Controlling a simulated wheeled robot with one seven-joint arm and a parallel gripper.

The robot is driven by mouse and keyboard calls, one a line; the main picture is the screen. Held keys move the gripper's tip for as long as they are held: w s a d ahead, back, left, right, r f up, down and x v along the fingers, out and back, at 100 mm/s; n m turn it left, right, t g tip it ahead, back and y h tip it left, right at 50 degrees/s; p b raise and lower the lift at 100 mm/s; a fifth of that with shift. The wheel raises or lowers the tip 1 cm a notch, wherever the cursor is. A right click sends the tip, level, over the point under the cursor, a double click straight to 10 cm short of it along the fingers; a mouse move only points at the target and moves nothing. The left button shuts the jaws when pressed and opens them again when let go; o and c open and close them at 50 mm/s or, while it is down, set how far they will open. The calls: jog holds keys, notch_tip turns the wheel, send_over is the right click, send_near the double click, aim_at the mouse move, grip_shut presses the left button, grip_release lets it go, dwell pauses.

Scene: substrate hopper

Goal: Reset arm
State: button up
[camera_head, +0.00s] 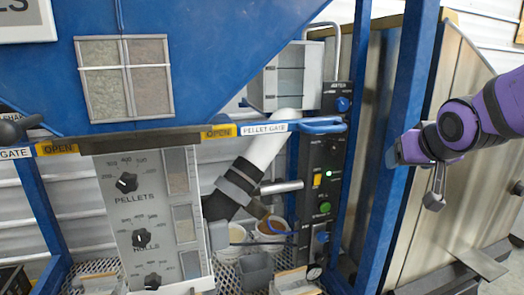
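My purple arm reaches in from the right edge. My gripper (394,156) is at its left end, in front of the blue post and the metal-sided panel. It points left, and its fingertips are too small to tell apart. A small grey piece (434,190) hangs below the wrist; I cannot tell whether it is part of my arm. The blue substrate hopper (225,45) fills the upper left. The pellet gate handle (322,125) is a blue loop at the right end of the labelled bar, left of my gripper and apart from it.
A dial panel (140,220) marked PELLETS stands at left. A black switch panel (322,185) with a lit green button stands centre right. Cups (270,230) and a grey bin (255,272) sit below the chute. Blue posts (400,150) stand close to my gripper.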

jog(key=s+g, duration=0.5)
jog(key=s, duration=1.5)
jog(key=shift+r+n+y, duration=0.4)
